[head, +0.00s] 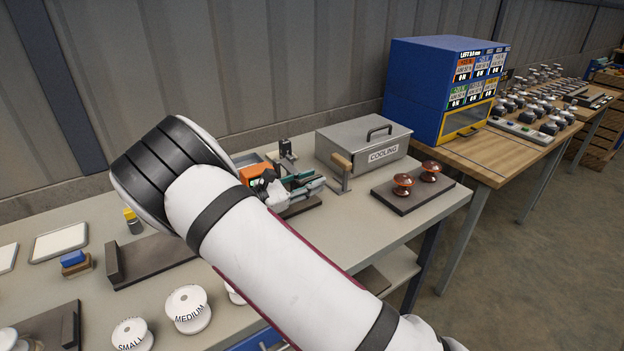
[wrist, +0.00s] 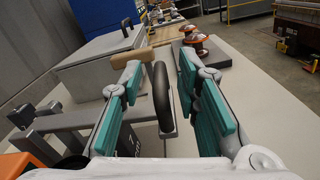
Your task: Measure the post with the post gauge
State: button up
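My gripper (head: 303,188) is over the bench, left of the wooden-handled metal tool, with its teal fingers apart. In the wrist view the fingers (wrist: 163,95) are open, and a dark, upright, ring-like part (wrist: 162,97) shows between them. I cannot tell whether it touches a finger or whether it is the post gauge. The wooden-handled tool (head: 341,166) stands in front of the cooling box; its handle (wrist: 132,58) shows beyond the left finger. Two brown insulator pieces (head: 403,184) (head: 430,171) stand on a dark base (head: 412,199) at right. I cannot identify the post with certainty.
The grey cooling box (head: 362,143) stands behind the gripper. An orange object (head: 252,172) and a small black fixture (head: 286,149) are close by. White discs marked small (head: 132,335) and medium (head: 188,310) sit at front left. A blue cabinet (head: 420,85) stands on another bench.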

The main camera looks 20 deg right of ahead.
jog(key=shift+w+d, duration=0.15)
jog(key=shift+d, duration=0.25)
jog(key=shift+c, duration=0.6)
grip_shut()
jog(key=shift+r, duration=0.15)
